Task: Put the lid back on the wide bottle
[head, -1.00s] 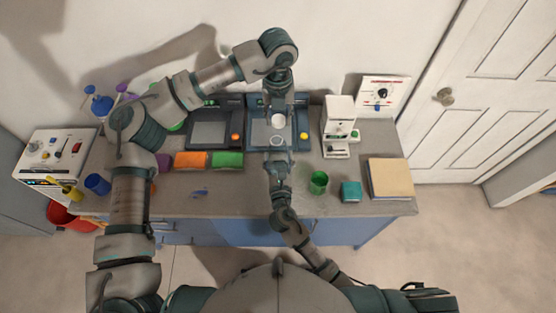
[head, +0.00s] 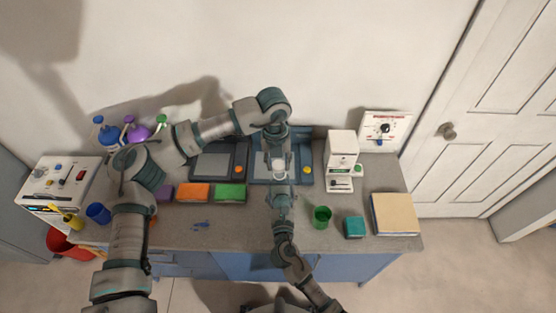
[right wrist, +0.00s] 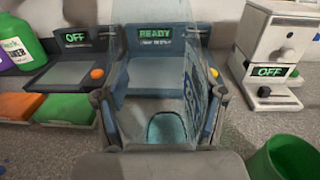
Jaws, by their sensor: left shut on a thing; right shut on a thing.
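A white lid (head: 278,162) is held by my left gripper (head: 278,153), which points down from above in the head view. The wide bottle (head: 279,175) is clear and held by my right gripper (head: 280,187), which comes from the front. In the right wrist view the see-through bottle (right wrist: 165,75) with blue lettering stands between the fingers of my right gripper (right wrist: 163,115). In the head view the lid is at the bottle's mouth and partly overlaps it; whether they touch I cannot tell. The lid cannot be made out in the wrist view.
Behind the bottle is a balance (head: 261,172) reading READY, with another balance (head: 213,166) reading OFF to its left. A white device (head: 341,158) stands right. A green cup (head: 321,217), teal box (head: 354,227) and tan box (head: 394,213) stand front right; orange and green trays (head: 230,192) left.

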